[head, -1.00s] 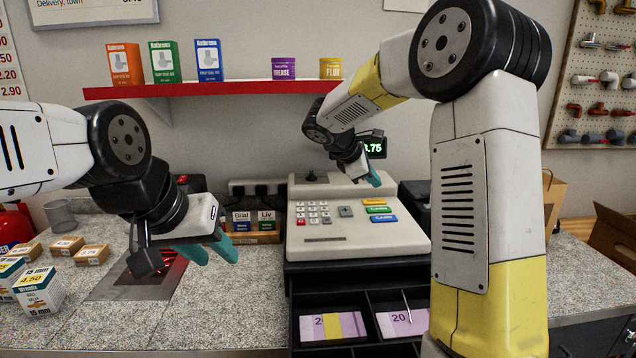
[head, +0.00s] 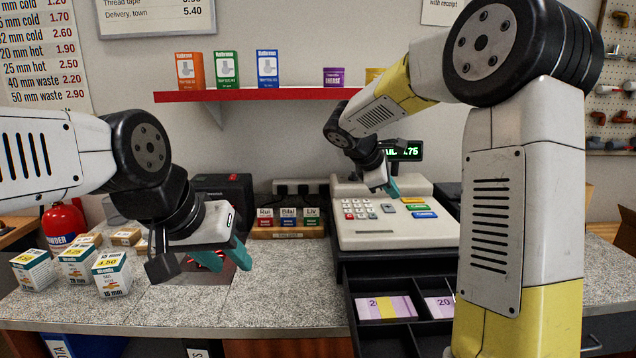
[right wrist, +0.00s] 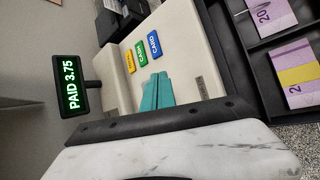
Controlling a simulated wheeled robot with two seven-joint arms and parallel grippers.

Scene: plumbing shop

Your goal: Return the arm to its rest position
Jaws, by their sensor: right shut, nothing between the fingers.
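My right arm rises at the right of the head view and bends over toward the cash register (head: 395,236). Its gripper (head: 392,187) shows in front of the register's upper part, near the coloured buttons. In the right wrist view its teal fingers (right wrist: 157,92) are together and empty, with the register behind them. My left gripper (head: 222,266) hangs over the counter left of the register. Its teal fingers are apart with nothing visible between them.
The register's drawer (head: 400,330) is open, with banknote bundles (head: 385,308) inside. The display (right wrist: 71,85) reads PAID 3.75. Small boxes (head: 112,274) stand at the counter's left. A red shelf (head: 265,94) holds several packs. The counter (head: 290,285) between left gripper and register is clear.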

